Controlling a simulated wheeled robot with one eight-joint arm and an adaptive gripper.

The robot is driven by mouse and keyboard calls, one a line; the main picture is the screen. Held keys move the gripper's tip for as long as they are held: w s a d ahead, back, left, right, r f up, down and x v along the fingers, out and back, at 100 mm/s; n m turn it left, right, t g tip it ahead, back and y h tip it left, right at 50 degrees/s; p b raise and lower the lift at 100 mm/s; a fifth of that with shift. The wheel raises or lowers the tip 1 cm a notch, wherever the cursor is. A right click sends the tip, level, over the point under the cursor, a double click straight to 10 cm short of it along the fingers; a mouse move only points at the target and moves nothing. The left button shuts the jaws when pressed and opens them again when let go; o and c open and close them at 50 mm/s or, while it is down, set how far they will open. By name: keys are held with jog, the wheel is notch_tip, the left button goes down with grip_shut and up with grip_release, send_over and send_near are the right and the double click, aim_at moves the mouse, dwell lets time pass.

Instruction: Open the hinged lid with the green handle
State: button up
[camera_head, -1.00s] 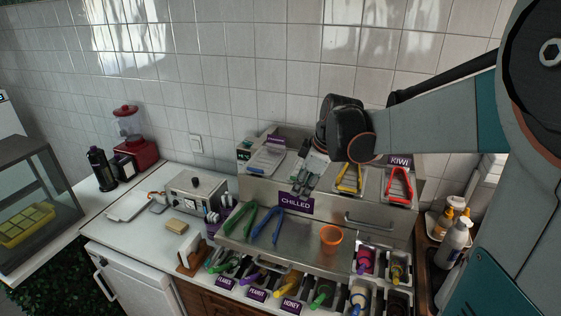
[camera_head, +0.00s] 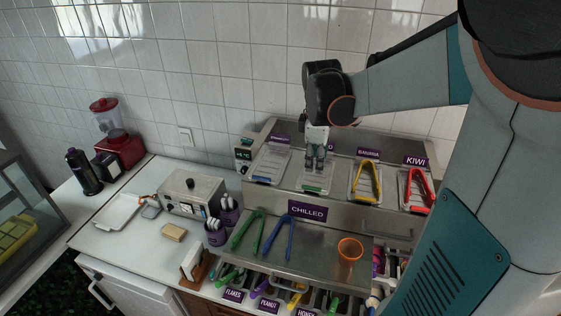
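The chilled unit (camera_head: 345,208) has a row of clear lids on its sloped top. The lid with the green handle (camera_head: 315,178) is second from the left and looks shut. Its green handle (camera_head: 312,191) lies along the lid's front edge. My gripper (camera_head: 315,168) points down over this lid, just behind the handle, and hides part of the lid and the label behind it. Its fingers are too small to tell their gap, or whether they touch the lid.
A lid with a blue handle (camera_head: 268,166) is at left. Yellow tongs (camera_head: 367,182) and red tongs (camera_head: 419,188) lie on the right lids. Green tongs (camera_head: 247,230), blue tongs (camera_head: 280,237) and an orange cup (camera_head: 350,250) are on the front shelf. My arm covers the right side.

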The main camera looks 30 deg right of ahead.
jog(key=b, duration=0.8)
send_near(314, 185)
jog(key=f, duration=0.2)
jog(key=s+f, duration=0.1)
jog(key=f, duration=0.3)
jog(key=shift+s+a+f, duration=0.2)
jog(key=shift+a, duration=0.2)
grip_shut()
